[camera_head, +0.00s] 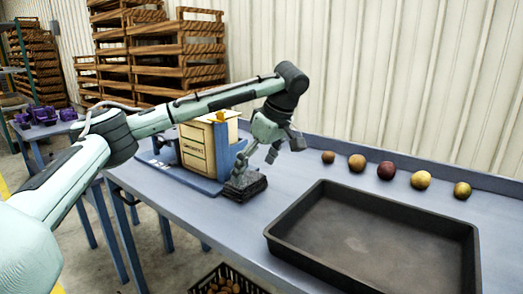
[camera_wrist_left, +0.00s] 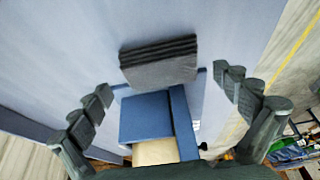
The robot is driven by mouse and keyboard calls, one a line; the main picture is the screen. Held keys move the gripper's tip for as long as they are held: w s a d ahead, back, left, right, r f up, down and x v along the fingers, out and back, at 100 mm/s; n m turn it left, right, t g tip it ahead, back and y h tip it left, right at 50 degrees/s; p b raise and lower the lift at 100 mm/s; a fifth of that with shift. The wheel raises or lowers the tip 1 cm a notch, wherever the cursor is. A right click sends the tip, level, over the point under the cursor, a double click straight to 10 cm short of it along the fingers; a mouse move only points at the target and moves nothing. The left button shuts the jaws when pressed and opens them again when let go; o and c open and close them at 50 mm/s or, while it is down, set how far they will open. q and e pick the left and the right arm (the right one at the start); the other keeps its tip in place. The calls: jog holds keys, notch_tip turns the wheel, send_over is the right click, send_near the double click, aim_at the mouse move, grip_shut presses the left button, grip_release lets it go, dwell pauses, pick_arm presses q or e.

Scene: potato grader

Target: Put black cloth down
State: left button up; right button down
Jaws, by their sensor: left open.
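The black cloth (camera_head: 245,187) is a folded, layered dark stack lying on the blue table, in front of the wooden box. It also shows in the left wrist view (camera_wrist_left: 158,62), beyond and between the spread fingers, lying flat with clear layers. My left gripper (camera_head: 257,160) is open and empty just above the cloth, with its fingers pointing down. In the left wrist view the fingers (camera_wrist_left: 165,82) stand wide apart, with a gap to the cloth. My right gripper is not in view.
The wooden box (camera_head: 197,150) with a blue frame (camera_head: 223,149) stands right beside the cloth. A large black tray (camera_head: 375,243) lies to the right. Several potatoes (camera_head: 386,170) stand in a row behind it. A crate of potatoes (camera_head: 226,284) sits below the table edge.

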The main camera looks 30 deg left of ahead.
aim_at(249, 180)
pick_arm(q)
jog(key=v, duration=0.8)
jog(key=x, duration=1.2)
jog(key=shift+a+f, duration=0.1)
notch_tip(249, 180, up, 3)
jog(key=shift+f, duration=0.15)
jog(key=shift+r, duration=0.65)
jog(key=shift+f, duration=0.1)
